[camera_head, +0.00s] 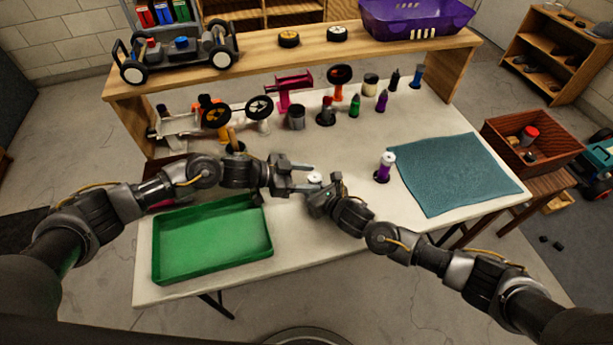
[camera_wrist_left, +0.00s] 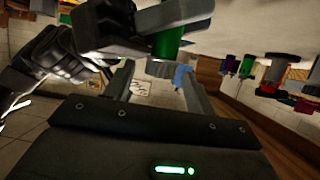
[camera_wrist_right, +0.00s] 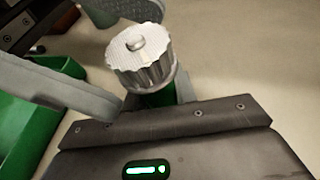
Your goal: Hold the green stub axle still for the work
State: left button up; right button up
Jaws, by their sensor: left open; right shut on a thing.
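The green stub axle (camera_wrist_right: 153,99) is upright in my right gripper (camera_head: 322,190), above the table's front middle. Its pale ridged cap (camera_head: 314,178) shows in the head view, with a small round knob on top in the right wrist view. The green body (camera_wrist_left: 168,42) shows below a grey finger in the left wrist view; the rest is hidden. My right gripper is shut on it. My left gripper (camera_head: 293,178) is open, coming from the left, its fingertips close beside the cap. I cannot tell whether they touch it.
An empty green tray (camera_head: 157,258) lies at the front left. A teal mat (camera_head: 455,175) is on the right, with a purple bottle (camera_head: 384,168) beside it. Several tools and bottles stand at the back, under a wooden shelf (camera_head: 270,53).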

pick_arm(q)
jog(key=c, duration=1)
jog(key=shift+w+g, duration=0.1)
jog(key=shift+g, duration=0.2)
jog(key=m+g, duration=0.3)
jog(key=shift+w, duration=0.35)
jog(key=shift+o, duration=0.2)
jog(key=m+g, duration=0.2)
jog(key=g, duration=0.1)
jog(key=m+g, duration=0.2)
jog(key=shift+w+d+f+y, duration=0.1)
jog(key=shift+d+f+y, duration=0.15)
jog(key=shift+y, duration=0.05)
jog(key=shift+w+r+m+g+y, duration=0.1)
jog(key=shift+w+m+g+y, duration=0.35)
jog(key=shift+m+g, duration=0.5)
jog(key=shift+a+r+m, duration=0.1)
jog(key=shift+m, duration=0.15)
jog(key=shift+r, duration=0.1)
